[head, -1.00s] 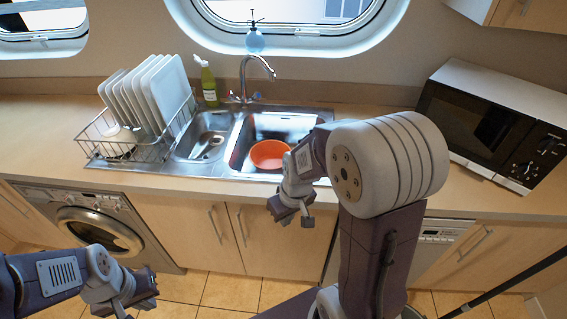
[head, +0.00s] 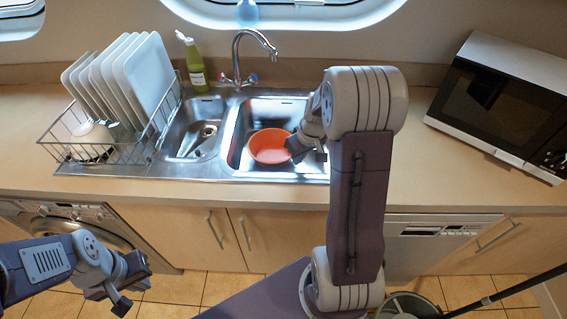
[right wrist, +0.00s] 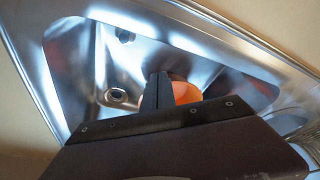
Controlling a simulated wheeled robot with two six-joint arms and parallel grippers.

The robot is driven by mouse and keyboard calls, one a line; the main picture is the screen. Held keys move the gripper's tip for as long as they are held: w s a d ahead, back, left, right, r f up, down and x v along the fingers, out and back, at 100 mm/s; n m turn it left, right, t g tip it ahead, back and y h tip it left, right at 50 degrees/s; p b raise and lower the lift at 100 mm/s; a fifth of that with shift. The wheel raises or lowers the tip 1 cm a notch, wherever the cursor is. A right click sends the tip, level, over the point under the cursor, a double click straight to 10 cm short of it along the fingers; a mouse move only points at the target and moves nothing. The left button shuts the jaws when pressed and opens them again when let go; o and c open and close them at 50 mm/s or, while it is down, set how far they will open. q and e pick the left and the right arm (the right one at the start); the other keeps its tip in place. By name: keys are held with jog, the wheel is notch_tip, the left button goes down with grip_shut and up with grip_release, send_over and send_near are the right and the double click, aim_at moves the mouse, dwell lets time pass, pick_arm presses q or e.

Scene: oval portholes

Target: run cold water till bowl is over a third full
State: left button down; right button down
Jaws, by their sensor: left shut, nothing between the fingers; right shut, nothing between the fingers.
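The orange bowl (head: 268,147) sits upright in the right basin (head: 238,150) of the steel sink. No water shows in it. The chrome tap (head: 237,58) stands behind the sink with its spout over the right basin, and no stream is visible. Its red-marked knob (head: 222,77) is on the left and its blue-marked knob (head: 253,77) on the right. My right gripper (head: 297,155) is shut and empty, just right of the bowl. In the right wrist view its fingers (right wrist: 158,90) partly hide the bowl (right wrist: 185,92). My left gripper (head: 122,300) is shut and empty, low at the left, before the washing machine.
A dish rack (head: 140,152) with white plates stands left of the sink. A microwave (head: 500,100) is on the right counter. The counter (head: 415,175) between sink and microwave is mostly clear.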

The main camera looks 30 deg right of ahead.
aim_at(286, 162)
jog(key=b+x, duration=0.1)
jog(key=x, duration=0.9)
jog(key=shift+f+b, duration=0.3)
jog(key=shift+b, duration=0.1)
jog(key=w+p, duration=0.1)
jog(key=w+r, duration=0.1)
jog(key=shift+w+p, duration=0.35)
jog(key=shift+w, duration=0.05)
jog(key=shift+w+f, duration=0.15)
jog(key=shift+w, duration=0.45)
